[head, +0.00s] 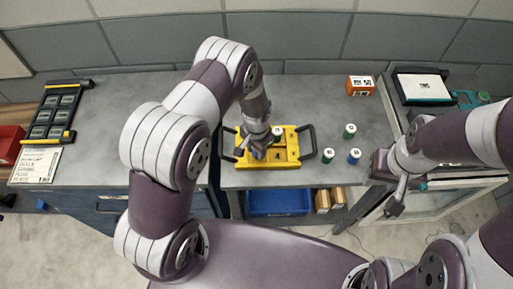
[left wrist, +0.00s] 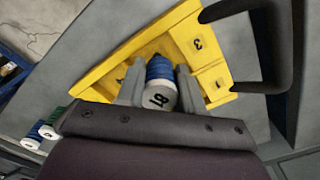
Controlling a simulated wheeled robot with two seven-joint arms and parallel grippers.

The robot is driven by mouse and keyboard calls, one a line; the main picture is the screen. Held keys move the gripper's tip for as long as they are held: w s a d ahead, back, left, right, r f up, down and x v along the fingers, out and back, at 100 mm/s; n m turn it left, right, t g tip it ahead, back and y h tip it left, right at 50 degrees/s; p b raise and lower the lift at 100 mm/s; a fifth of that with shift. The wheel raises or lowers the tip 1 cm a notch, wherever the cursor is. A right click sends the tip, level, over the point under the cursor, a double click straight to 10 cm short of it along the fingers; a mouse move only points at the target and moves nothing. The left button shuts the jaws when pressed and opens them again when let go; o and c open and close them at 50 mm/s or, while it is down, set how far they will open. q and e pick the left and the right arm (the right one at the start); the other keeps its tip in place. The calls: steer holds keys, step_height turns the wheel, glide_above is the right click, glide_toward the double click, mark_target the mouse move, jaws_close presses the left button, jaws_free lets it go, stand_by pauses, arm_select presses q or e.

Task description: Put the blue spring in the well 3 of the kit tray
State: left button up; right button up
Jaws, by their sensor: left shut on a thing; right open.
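The yellow kit tray (head: 297,153) lies on the grey bench in the head view, with a black handle at each end. My left gripper (head: 259,153) is over its left part. In the left wrist view my left gripper (left wrist: 160,92) is shut on a blue spring (left wrist: 160,68) with a white numbered cap. The spring is between the fingers, over the yellow tray (left wrist: 125,68). The numbers 3 and 1 show on the tray to its right. I cannot tell whether the spring touches the tray. My right gripper (head: 396,194) is open and empty, near the bench's front right.
Another blue spring (head: 354,156) and green springs (head: 349,131) (head: 327,154) stand on the bench right of the tray. A green-sided, white-capped piece (head: 277,131) is at the tray's back. An orange box (head: 361,86) stands behind. A blue bin (head: 278,202) sits below the bench.

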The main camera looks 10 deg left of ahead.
arm_select(q)
steer(key=shift+f+b, duration=0.35)
steer(key=shift+f, duration=0.15)
stand_by(0.4)
steer(key=o, duration=1.1)
steer(key=c, duration=0.3)
steer(key=shift+r, duration=0.1)
steer(key=shift+r+p, duration=0.6)
steer(key=shift+r, duration=0.05)
